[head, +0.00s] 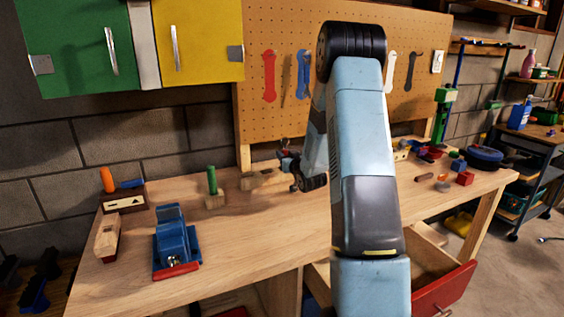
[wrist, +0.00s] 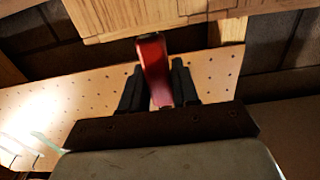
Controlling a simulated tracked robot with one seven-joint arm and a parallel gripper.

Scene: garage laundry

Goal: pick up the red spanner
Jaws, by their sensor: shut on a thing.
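My gripper (head: 288,158) is over the back of the workbench, below the pegboard. In the wrist view its two dark fingers are shut on a red spanner (wrist: 154,72), whose smooth red end stands out between the fingertips. In the head view only a small red bit shows at the gripper, and the rest of the spanner is hidden. A flat red spanner shape (head: 269,75) shows on the pegboard (head: 340,35); I cannot tell whether it is a tool or a painted outline.
The workbench (head: 245,235) holds a blue vise (head: 172,243), a wooden plane (head: 107,238) and a green-handled tool (head: 212,182) at left. A wooden block (head: 263,179) lies beside my gripper. Several small items and a red cube (head: 465,179) are at right. An open drawer (head: 443,290) juts out in front.

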